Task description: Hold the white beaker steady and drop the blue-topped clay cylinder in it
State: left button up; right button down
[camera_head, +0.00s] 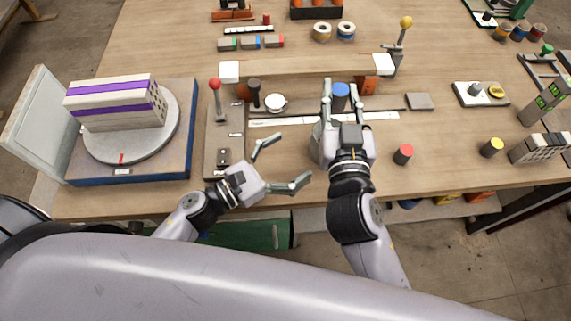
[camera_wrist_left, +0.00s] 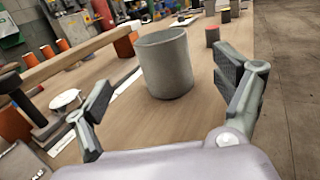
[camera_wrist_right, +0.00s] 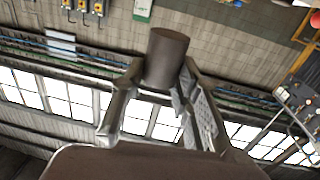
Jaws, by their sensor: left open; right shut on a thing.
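The blue-topped clay cylinder (camera_head: 340,91) is between the fingers of my right gripper (camera_head: 341,90), which is shut on it above the table. In the right wrist view the cylinder (camera_wrist_right: 165,58) looks dark and stands up between the fingers. The beaker (camera_wrist_left: 165,65) looks grey and stands upright on the table in the left wrist view. In the head view the beaker (camera_head: 316,146) is mostly hidden by my right gripper. My left gripper (camera_head: 283,166) is open and empty, to the left of the beaker, its fingers pointing toward it and apart from it.
A raised wooden beam (camera_head: 305,68) on white and orange supports spans behind the beaker. A red-topped cylinder (camera_head: 403,154) and a yellow-topped cylinder (camera_head: 491,147) stand to the right. A red-knobbed lever panel (camera_head: 216,135) is left of my left gripper. A turntable (camera_head: 172,130) carries a striped block.

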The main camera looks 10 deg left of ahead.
pick_arm(q)
jog(key=shift+s+a+f+n+t+y, duration=0.1)
jog(key=shift+s+f+n+t+y, duration=0.4)
jog(key=shift+s, duration=0.35)
jog(key=x, duration=1.2)
jog(key=shift+f, duration=0.2)
jog(key=shift+s, duration=0.1)
jog(key=c, duration=1.5)
pick_arm(e)
jog(key=shift+f, duration=2.25)
